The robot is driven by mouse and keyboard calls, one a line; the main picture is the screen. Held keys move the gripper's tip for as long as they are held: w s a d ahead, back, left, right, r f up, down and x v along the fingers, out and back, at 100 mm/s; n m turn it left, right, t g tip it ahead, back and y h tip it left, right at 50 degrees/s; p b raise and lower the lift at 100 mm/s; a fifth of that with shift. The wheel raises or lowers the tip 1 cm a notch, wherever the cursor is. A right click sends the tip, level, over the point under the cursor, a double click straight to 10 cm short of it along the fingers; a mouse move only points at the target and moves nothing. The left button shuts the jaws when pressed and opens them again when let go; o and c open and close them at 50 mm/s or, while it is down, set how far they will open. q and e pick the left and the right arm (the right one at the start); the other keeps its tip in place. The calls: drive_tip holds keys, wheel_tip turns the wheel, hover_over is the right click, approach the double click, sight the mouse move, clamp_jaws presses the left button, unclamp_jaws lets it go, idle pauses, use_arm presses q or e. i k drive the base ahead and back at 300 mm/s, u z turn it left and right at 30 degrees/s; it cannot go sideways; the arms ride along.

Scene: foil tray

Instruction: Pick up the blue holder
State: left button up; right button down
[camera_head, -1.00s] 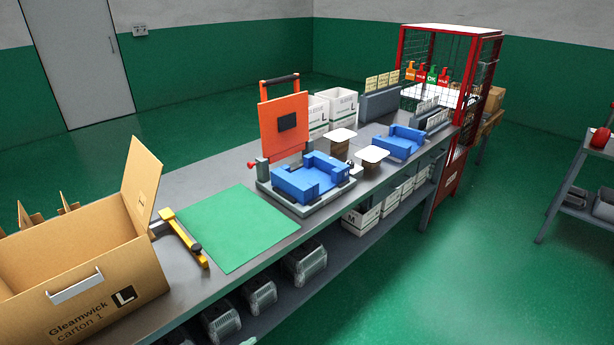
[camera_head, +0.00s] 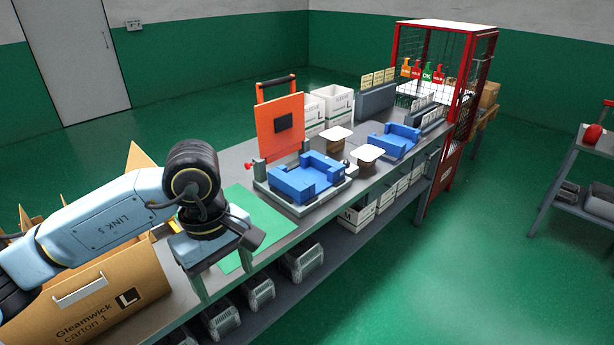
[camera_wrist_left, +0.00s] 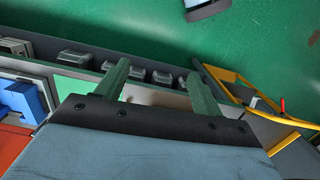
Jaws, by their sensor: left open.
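One blue holder (camera_head: 306,180) sits in a grey fixture with a raised orange lid (camera_head: 280,125) on the bench. A second blue holder (camera_head: 396,141) rests farther along the bench, to the right. My left gripper (camera_head: 226,283) is open and empty, pointing down near the bench's front edge, left of both holders and apart from them. Its two fingers stand spread in the left wrist view (camera_wrist_left: 155,75). My right gripper is not in view.
An open carton (camera_head: 100,300) stands at the bench's left end, partly hidden by my left arm. A green mat (camera_head: 265,218) lies between my gripper and the fixture. White-topped stands (camera_head: 369,152) are between the holders. A red mesh cage (camera_head: 440,70) stands at the far end.

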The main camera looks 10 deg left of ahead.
sight(317, 173)
drive_tip(key=i, duration=2)
